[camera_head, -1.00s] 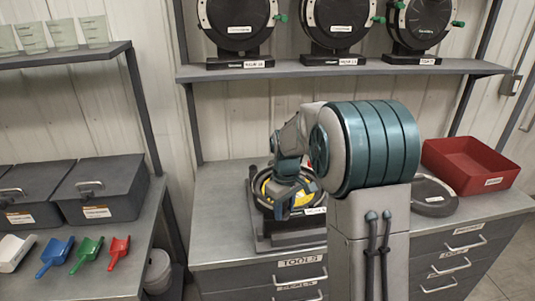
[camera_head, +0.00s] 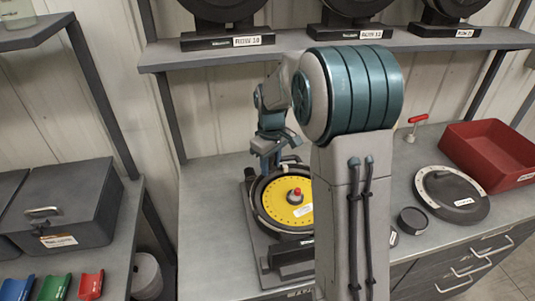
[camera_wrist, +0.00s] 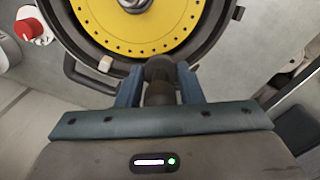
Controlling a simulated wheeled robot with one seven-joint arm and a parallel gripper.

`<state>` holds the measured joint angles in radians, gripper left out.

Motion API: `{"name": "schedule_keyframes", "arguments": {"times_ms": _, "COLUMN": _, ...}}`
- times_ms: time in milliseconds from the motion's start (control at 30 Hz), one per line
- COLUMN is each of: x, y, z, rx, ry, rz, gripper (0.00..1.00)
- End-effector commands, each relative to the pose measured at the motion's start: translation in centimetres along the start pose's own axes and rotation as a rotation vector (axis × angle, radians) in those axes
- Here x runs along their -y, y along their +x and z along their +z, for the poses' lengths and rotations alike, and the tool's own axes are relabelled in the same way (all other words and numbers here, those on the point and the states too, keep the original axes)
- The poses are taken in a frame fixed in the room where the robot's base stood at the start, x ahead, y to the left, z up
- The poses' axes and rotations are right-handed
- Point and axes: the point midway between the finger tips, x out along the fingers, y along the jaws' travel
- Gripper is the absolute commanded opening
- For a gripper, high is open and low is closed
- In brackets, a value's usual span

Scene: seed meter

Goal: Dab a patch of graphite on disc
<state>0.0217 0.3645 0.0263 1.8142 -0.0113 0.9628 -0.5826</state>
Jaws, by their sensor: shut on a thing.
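The yellow disc (camera_head: 272,207), ringed with small holes, sits in a dark round housing (camera_head: 257,215) with a red knob (camera_head: 294,194) at its centre. In the wrist view the disc (camera_wrist: 140,40) fills the top, with its dark rim below. My gripper (camera_head: 277,155) is at the back edge of the housing. In the wrist view my gripper (camera_wrist: 158,68) is shut on a dark cylindrical piece (camera_wrist: 159,92), whose end overlaps the housing rim. I cannot tell whether it touches the rim. I see no clear graphite patch on the disc.
A small black round container (camera_head: 413,221), a dark round cover (camera_head: 450,194) and a red tray (camera_head: 490,185) are on the counter (camera_head: 215,230) to the right. A shelf (camera_head: 280,43) with meters runs above. Counter left of the housing is clear.

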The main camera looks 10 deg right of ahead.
Motion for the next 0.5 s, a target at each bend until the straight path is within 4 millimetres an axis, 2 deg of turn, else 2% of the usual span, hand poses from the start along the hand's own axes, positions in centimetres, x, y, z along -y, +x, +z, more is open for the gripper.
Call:
{"name": "schedule_keyframes", "arguments": {"times_ms": 233, "x": 0.0, "y": 1.6, "z": 0.0, "rx": 0.001, "ry": 0.000, "rz": -0.001, "gripper": 0.11}}
{"name": "schedule_keyframes", "arguments": {"times_ms": 500, "x": 0.0, "y": 4.5, "z": 0.0, "rx": 0.001, "ry": 0.000, "rz": 0.000, "gripper": 0.11}}
